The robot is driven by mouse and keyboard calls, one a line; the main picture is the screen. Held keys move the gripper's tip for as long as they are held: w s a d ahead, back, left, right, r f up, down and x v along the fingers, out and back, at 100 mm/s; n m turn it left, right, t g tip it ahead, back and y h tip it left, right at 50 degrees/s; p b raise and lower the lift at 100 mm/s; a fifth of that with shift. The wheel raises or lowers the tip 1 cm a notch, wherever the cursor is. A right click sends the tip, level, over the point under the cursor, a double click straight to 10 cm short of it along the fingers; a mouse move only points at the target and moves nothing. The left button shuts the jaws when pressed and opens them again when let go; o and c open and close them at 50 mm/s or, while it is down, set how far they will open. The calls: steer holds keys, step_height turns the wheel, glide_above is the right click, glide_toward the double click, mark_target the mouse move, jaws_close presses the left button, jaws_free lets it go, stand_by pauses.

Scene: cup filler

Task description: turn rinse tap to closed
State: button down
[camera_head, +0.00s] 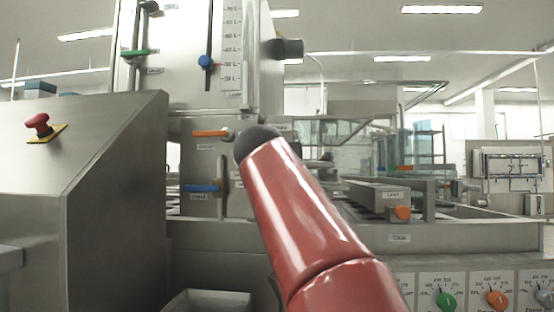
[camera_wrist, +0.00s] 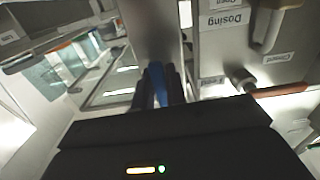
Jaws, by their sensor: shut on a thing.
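In the wrist view, my gripper (camera_wrist: 161,72) has its two dark fingers closed on a narrow blue handle (camera_wrist: 158,90). This seems to be the rinse tap, but no label naming it shows. A grey metal surface lies just beyond the fingertips. In the head view my red arm reaches towards the machine and hides the fingers and the held handle. How far the tap is turned cannot be told.
An orange handle (camera_head: 210,133) and another blue handle (camera_head: 202,188) sit left of my arm, near a grey upright lever (camera_head: 222,172). A "Dosing" label (camera_wrist: 224,20) shows upside down. A sloped cabinet with a red button (camera_head: 38,122) stands at left.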

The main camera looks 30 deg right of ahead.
steer(key=shift+n, duration=0.3)
steer(key=n, duration=0.1)
steer(key=n+p, duration=0.1)
steer(key=d+n, duration=0.1)
steer(key=shift+s+r+n+p, duration=0.2)
steer(key=shift+s+n+p, duration=0.1)
steer(key=shift+s+n, duration=0.1)
steer(key=n, duration=0.1)
steer(key=n+p, duration=0.1)
steer(key=n, duration=0.1)
steer(key=d+r+n+p, duration=0.1)
steer(key=shift+s, duration=0.3)
steer(key=n+p, duration=0.2)
steer(key=n, duration=0.1)
steer(key=r+n+p, duration=0.1)
steer(key=n+p, duration=0.1)
steer(key=n, duration=0.1)
steer(key=r+n+p, duration=0.1)
steer(key=n+p, duration=0.1)
steer(key=n, duration=0.1)
steer(key=shift+s+d, duration=0.25)
steer(key=shift+d, duration=0.15)
steer(key=shift+n, duration=0.3)
steer(key=c, duration=1.4)
jaws_free()
steer(key=shift+c, duration=0.2)
